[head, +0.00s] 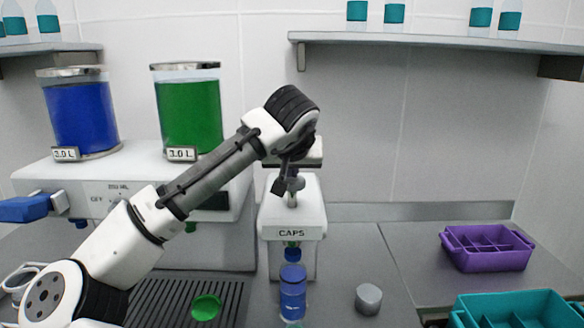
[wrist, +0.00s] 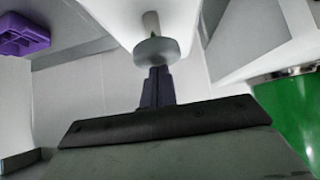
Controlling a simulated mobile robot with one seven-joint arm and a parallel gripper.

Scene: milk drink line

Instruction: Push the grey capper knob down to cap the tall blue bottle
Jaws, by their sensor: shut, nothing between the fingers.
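The capper is a white machine marked CAPS (head: 291,234) in the middle of the head view. Its grey knob (head: 295,185) stands on a pale stem on top; the knob also shows in the wrist view (wrist: 155,51). My gripper (head: 281,187) is shut and empty, pointing down at the knob. In the wrist view its fingertips (wrist: 157,72) are at the knob's edge; I cannot tell if they touch. A blue bottle (head: 292,292) stands upright in front of the capper.
A dispenser with a blue tank (head: 82,118) and a green tank (head: 190,115) stands at left. A green disc (head: 206,307) lies on the drain grate. A grey cylinder (head: 368,299), a purple crate (head: 487,257) and a teal crate (head: 520,305) are at right. A shelf (head: 430,41) hangs above.

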